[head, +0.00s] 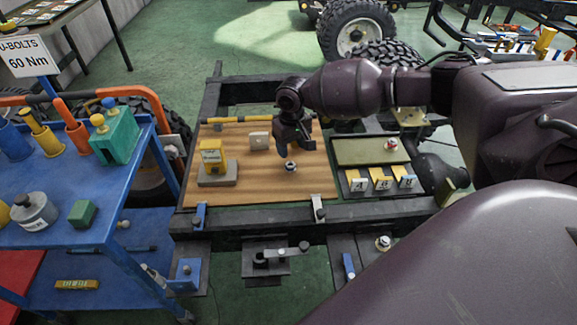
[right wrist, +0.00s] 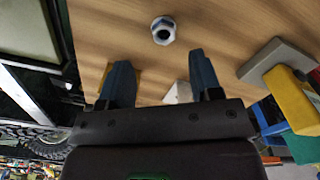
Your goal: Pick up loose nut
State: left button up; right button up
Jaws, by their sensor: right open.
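The loose nut (head: 290,167) is a small silver hex nut with a blue and white ring. It lies on the wooden board (head: 320,185), near its middle. It also shows in the right wrist view (right wrist: 163,30), just beyond the fingertips and between their lines. My right gripper (head: 284,150) is above the board, close to the nut on its far side. Its two blue fingers are apart and empty in the right wrist view (right wrist: 161,72). The nut is outside the fingers. My left gripper is not in view.
A yellow block on a grey base (head: 217,181) and a small white block (head: 259,140) stand on the board. A tray with numbered yellow-and-white tags (head: 381,180) is to the right. A blue cart (head: 70,165) with tools is at left. Dark frame rails surround the board.

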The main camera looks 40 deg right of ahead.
aim_at(290, 162)
jog(key=shift+f, duration=1)
jog(key=f, duration=0.2)
jog(key=f+b, duration=0.1)
jog(key=f, duration=0.1)
jog(key=shift+a+f+b, duration=0.2)
jog(key=shift+f+b, duration=0.1)
jog(key=shift+f, duration=0.05)
jog(key=shift+r, duration=0.1)
jog(key=shift+c, duration=0.6)
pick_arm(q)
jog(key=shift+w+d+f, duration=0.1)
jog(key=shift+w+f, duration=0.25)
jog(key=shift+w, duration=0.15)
pick_arm(e)
jog(key=shift+w, duration=0.1)
jog(key=c, duration=0.8)
